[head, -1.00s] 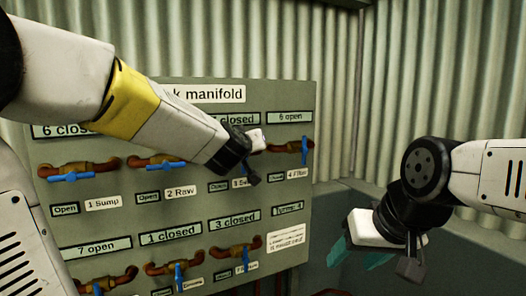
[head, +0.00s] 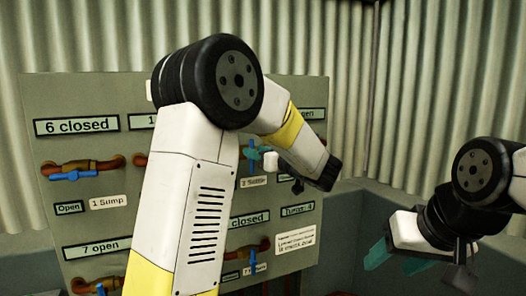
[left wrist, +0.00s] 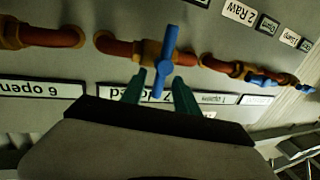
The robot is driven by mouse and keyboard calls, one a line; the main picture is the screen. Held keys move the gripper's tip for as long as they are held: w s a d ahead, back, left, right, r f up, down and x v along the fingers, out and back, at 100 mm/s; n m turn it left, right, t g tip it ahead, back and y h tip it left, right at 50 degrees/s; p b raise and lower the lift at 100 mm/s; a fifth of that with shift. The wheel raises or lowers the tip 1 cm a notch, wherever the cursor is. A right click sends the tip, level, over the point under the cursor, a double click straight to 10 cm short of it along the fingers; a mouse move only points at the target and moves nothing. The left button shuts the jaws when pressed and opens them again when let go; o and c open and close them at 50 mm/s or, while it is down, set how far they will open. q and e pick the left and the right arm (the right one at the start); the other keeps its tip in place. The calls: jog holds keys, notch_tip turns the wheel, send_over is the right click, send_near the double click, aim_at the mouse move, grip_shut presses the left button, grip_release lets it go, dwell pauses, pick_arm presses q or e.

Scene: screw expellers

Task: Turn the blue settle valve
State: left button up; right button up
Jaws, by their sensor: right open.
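The blue settle valve handle (head: 252,148) stands upright on the manifold panel, above the "3 Settle" label (head: 254,182). In the left wrist view the handle (left wrist: 168,48) lies across its copper pipe. My left gripper (head: 256,154) is at this valve, partly hidden behind my own arm. In the left wrist view its two green fingers (left wrist: 160,92) are apart, one on each side of the handle's end. I cannot tell whether either touches it. My right gripper (head: 394,262) is open and empty, off to the right of the panel.
The manifold panel (head: 40,220) carries several other valves. The sump valve (head: 75,174) is at the upper left, and another blue handle (left wrist: 262,80) shows at the right in the wrist view. My left arm hides the panel's middle. Corrugated wall (head: 440,80) stands behind.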

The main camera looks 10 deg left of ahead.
aim_at(241, 154)
pick_arm(q)
jog(key=shift+x, duration=1.4)
grip_shut()
jog(key=shift+n, duration=0.3)
jog(key=n, duration=0.1)
jog(key=n+h, duration=0.1)
jog(key=n, duration=0.1)
jog(key=a+n, duration=0.1)
jog(key=shift+s+f+n, duration=0.1)
jog(key=shift+s+n, duration=0.25)
jog(key=shift+n, duration=0.05)
jog(key=shift+s+a+f+n+h, duration=0.1)
jog(key=shift+n+h, duration=0.2)
jog(key=shift+n, duration=0.25)
jog(key=shift+f+n+h, duration=0.1)
jog(key=shift+n+h, duration=0.2)
jog(key=shift+n, duration=0.25)
jog(key=shift+s+a+f+n+h, duration=0.15)
jog(key=shift+n+h, duration=0.15)
jog(key=shift+n, duration=0.4)
jog(key=shift+w+f+n+h, duration=0.1)
jog(key=shift+n+h, duration=0.2)
jog(key=shift+n, duration=0.4)
